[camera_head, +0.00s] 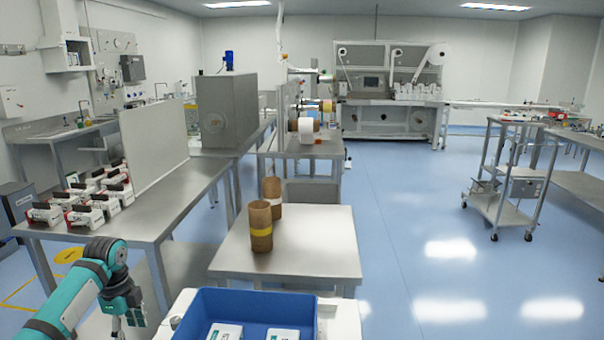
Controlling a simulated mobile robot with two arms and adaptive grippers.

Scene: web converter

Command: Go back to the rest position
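My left arm comes in from the lower left in teal and black. Its gripper (130,312) points down at the bottom of the view, in front of the left steel table and left of the blue bin. The fingers are small and dark here, and I cannot tell whether they are open or shut. I see nothing clearly held in it. My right gripper is not in view. A blue bin (250,302) stands at the bottom centre with white packs (224,331) inside; its near part is cut off.
A steel table (150,214) at left carries several red-and-white packs (88,211) and an upright panel (155,145). A low steel table (320,240) ahead holds brown rolls (261,228). A cart (498,208) stands at right. Blue floor (420,230) is clear between.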

